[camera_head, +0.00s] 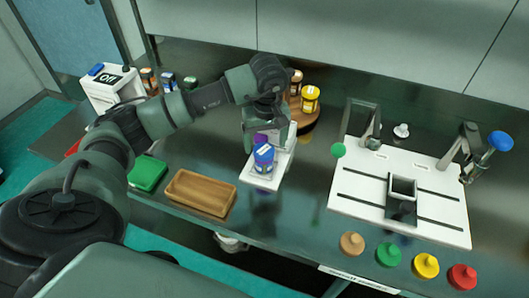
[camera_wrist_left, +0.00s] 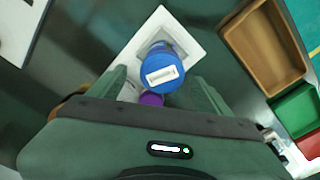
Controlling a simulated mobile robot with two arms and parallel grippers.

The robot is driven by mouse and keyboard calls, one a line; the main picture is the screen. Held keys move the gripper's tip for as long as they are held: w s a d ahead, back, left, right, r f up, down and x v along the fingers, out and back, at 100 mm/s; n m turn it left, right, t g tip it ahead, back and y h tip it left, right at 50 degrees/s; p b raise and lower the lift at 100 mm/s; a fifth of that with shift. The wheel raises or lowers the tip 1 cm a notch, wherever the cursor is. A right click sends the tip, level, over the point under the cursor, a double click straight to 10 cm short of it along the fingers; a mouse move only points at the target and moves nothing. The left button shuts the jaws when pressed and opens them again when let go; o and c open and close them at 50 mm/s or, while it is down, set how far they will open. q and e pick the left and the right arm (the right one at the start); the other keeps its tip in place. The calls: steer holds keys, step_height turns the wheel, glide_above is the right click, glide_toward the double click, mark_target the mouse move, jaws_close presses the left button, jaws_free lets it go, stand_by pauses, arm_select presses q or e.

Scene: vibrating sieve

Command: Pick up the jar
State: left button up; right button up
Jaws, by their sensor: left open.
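A jar with a blue lid (camera_head: 263,155) stands on a white tray (camera_head: 246,178) in the middle of the table. In the left wrist view the blue-lidded jar (camera_wrist_left: 164,72) shows from above, with a pale label on its lid. A purple-lidded jar (camera_head: 261,138) is right behind it, and partly shows in the left wrist view (camera_wrist_left: 151,99). My left gripper (camera_head: 268,140) is open above the tray. In the left wrist view its fingers (camera_wrist_left: 160,88) lie to either side of the purple lid, with the blue lid just beyond the fingertips. My right gripper is not in view.
A wooden tray (camera_head: 198,193) and a green container (camera_head: 147,173) lie to the left. A white sieve device (camera_head: 440,205) with posts stands at the right. A wooden stand holds a yellow jar (camera_head: 310,98) and others behind. Coloured knobs line the front right edge.

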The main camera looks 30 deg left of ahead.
arm_select(q)
steer(key=shift+w+a+f, duration=0.25)
steer(key=shift+f, duration=0.15)
steer(key=shift+s+f, duration=0.1)
steer(key=shift+f, duration=0.2)
steer(key=shift+s+d+f, duration=0.15)
steer(key=shift+s+f, duration=0.05)
steer(key=shift+f, duration=0.1)
steer(key=f+p, duration=0.1)
steer(key=f, duration=0.1)
steer(key=f+p, duration=0.1)
steer(key=f, duration=0.1)
steer(key=shift+w+a+f, duration=0.2)
steer(key=shift+f, duration=0.4)
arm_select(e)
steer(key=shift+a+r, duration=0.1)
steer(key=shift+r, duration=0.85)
arm_select(q)
steer(key=shift+c, duration=0.3)
steer(key=c, duration=1.5)
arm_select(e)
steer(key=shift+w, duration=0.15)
